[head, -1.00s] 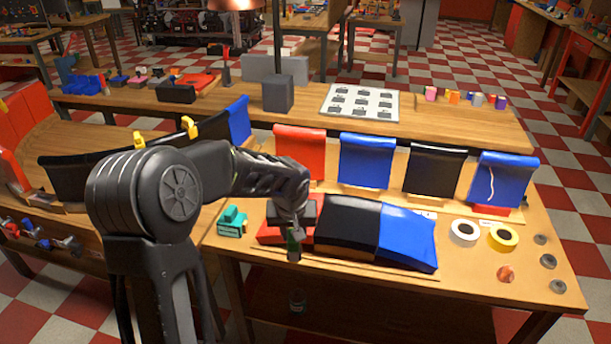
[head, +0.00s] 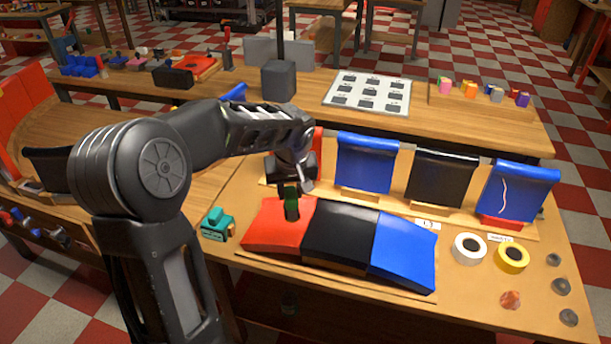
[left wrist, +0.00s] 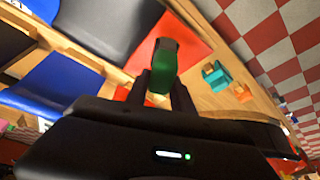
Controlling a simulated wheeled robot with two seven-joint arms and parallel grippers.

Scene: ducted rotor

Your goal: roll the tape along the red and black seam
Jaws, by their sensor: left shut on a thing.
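A red panel (head: 275,228), a black panel (head: 340,235) and a blue panel (head: 403,250) lie side by side on the bench. The red and black seam (head: 311,226) runs between the first two. My left gripper (head: 292,187) is shut on a small green object (head: 291,207), over the far part of the red panel, left of the seam. The green object (left wrist: 162,68) shows between the fingers in the left wrist view, with the red panel (left wrist: 182,45) beyond. Whether it touches the panel I cannot tell. My right gripper is not in view.
A teal dispenser (head: 217,225) stands left of the red panel. White (head: 469,249) and yellow (head: 512,258) tape rolls lie to the right. Draped blue (head: 365,162) and black (head: 440,178) pieces stand behind the panels. The bench front edge is clear.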

